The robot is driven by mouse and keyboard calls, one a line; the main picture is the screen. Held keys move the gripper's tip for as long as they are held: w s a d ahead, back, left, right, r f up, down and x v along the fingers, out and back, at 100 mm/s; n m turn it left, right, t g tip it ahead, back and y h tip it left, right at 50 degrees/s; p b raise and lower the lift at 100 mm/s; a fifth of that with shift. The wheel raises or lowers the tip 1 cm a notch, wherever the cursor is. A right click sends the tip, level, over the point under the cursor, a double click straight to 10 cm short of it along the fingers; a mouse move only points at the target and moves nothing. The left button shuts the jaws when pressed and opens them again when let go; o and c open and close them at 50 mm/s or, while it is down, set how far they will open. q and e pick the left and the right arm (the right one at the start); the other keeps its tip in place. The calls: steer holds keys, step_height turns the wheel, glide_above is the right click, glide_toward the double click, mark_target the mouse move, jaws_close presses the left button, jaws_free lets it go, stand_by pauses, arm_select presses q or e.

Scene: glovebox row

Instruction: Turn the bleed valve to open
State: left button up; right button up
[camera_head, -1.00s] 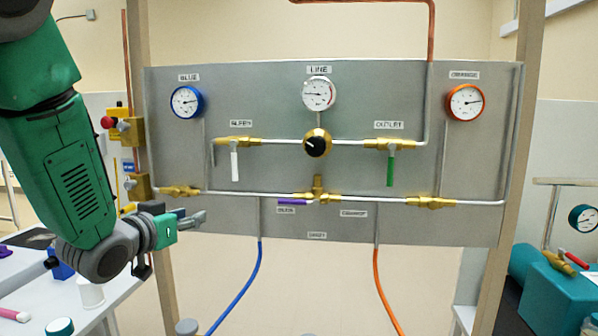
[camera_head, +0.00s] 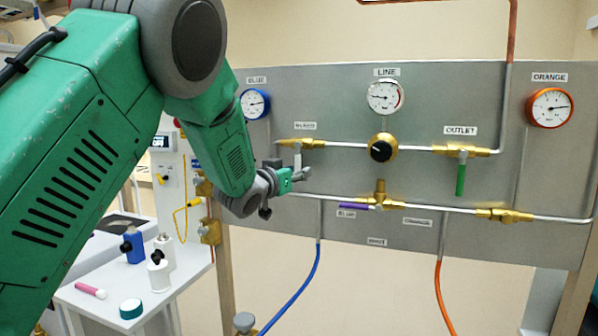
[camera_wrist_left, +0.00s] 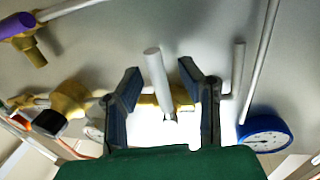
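The bleed valve (camera_head: 302,143) is a brass body on the upper pipe of the grey panel, under a small label. Its white lever (camera_head: 298,160) hangs down, across the pipe. My left gripper (camera_head: 299,173) is at the lever, partly covering its lower end. In the left wrist view the lever (camera_wrist_left: 156,70) stands between the two spread dark fingers of my left gripper (camera_wrist_left: 160,82). Gaps show on both sides, so the fingers look open around it and not clamped. The brass valve body (camera_wrist_left: 181,97) shows behind. My right gripper is not in view.
The panel also bears a blue gauge (camera_head: 255,104), line gauge (camera_head: 386,96), orange gauge (camera_head: 550,107), black-faced regulator knob (camera_head: 381,151) and green outlet lever (camera_head: 461,180). A purple lever (camera_head: 350,206) sits below. A white table (camera_head: 135,296) with bottles stands left.

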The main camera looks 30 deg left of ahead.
arm_select(q)
steer(key=shift+w, duration=0.45)
steer(key=shift+c, duration=0.3)
jaws_close()
